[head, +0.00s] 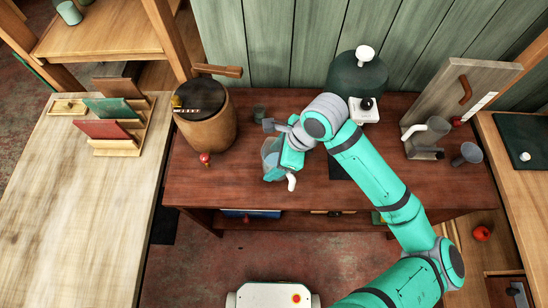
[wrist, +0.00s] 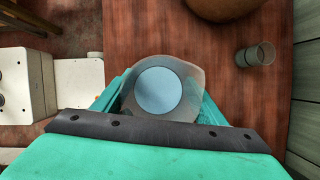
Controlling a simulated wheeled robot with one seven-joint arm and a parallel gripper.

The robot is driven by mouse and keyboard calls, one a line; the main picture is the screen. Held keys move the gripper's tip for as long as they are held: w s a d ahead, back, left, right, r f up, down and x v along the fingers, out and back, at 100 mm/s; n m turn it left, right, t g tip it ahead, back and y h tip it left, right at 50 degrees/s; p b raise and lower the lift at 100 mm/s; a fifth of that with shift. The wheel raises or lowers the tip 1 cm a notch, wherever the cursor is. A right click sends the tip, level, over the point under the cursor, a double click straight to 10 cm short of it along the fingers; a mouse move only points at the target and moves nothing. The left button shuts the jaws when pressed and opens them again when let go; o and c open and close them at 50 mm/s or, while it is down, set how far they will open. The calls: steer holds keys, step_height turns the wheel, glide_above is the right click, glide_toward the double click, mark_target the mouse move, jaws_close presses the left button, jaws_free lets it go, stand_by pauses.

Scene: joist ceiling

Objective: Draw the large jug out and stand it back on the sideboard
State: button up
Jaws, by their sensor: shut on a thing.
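My gripper (head: 276,158) is shut on a pale, see-through jug (head: 269,148) over the left-middle front part of the red-brown sideboard (head: 330,191). In the wrist view my gripper (wrist: 160,98) has a finger on each side of the jug (wrist: 187,74). I look down into its round mouth and see a pale blue disc inside. The jug looks upright. I cannot tell if its base touches the sideboard. A white curved piece shows just right of it in the head view, perhaps its handle. Another grey jug with a white handle (head: 431,127) stands at the right.
A wooden tub (head: 206,127) stands left, with a small red ball (head: 205,158) before it. A small glass (head: 259,113) stands behind the held jug and shows in the wrist view (wrist: 256,55). A dark green domed vessel (head: 357,78) and a grey cup (head: 467,153) are farther right.

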steer(key=shift+f, duration=0.15)
steer(key=shift+f, duration=1.2)
steer(key=shift+f, duration=0.35)
steer(key=o, duration=2.1)
steer(key=v, duration=1)
steer(key=shift+s+d+r, duration=0.15)
steer(key=shift+d+r, duration=0.1)
steer(key=shift+r, duration=0.1)
